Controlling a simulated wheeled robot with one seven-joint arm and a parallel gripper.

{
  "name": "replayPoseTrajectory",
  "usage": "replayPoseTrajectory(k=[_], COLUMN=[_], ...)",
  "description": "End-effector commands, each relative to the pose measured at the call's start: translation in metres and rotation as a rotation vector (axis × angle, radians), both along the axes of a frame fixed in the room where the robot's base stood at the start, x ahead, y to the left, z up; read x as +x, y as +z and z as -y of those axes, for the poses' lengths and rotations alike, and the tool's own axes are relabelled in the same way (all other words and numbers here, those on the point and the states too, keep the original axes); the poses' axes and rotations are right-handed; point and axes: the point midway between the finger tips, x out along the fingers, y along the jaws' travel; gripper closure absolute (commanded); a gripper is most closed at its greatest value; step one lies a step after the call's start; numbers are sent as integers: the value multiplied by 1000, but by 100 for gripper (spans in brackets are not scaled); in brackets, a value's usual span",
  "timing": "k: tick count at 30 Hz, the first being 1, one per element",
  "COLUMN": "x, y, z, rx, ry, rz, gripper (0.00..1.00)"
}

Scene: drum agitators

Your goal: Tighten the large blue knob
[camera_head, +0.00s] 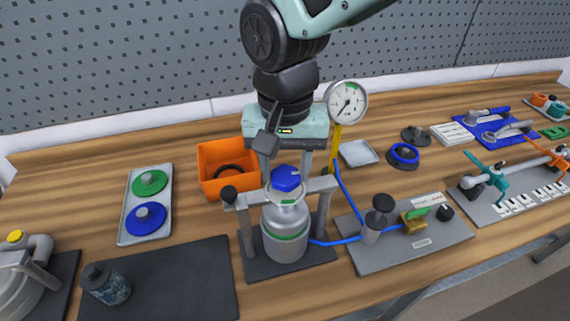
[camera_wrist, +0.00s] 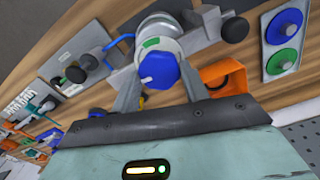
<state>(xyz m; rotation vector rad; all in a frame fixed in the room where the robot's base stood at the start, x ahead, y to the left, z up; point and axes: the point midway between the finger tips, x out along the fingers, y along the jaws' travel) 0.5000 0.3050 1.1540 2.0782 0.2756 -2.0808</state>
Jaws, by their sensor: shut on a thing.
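The large blue knob (camera_head: 287,181) sits on top of a grey metal vessel (camera_head: 285,240) with a green band, held in a grey stand. My gripper (camera_head: 285,170) comes down from above, its two fingers on either side of the knob. In the wrist view the blue knob (camera_wrist: 160,68) shows between the fingers of my gripper (camera_wrist: 158,76), which is shut on it. The exact finger contact is partly hidden.
A pressure gauge (camera_head: 346,101) on a yellow post stands close right of my gripper. An orange bin (camera_head: 213,187) is behind left, and a tray (camera_head: 130,220) with green and blue discs is further left. A plate with a black-knobbed valve (camera_head: 375,222) lies right. A dark mat is front left.

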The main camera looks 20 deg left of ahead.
Motion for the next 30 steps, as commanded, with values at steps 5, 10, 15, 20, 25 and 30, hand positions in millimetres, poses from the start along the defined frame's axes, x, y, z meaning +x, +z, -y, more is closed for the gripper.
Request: replayPoseTrajectory(k=[5, 10, 15, 20, 25, 30], x=[2, 2, 2, 2, 2, 2], y=[5, 5, 5, 5, 5, 5], z=[-1, -1, -1, -1, -1, -1], rx=[8, 9, 9, 9, 9, 8], ry=[-109, -176, -210, -221, -222, -221], rz=[6, 6, 6, 6, 6, 5], gripper=[78, 78, 78, 78, 78, 47])
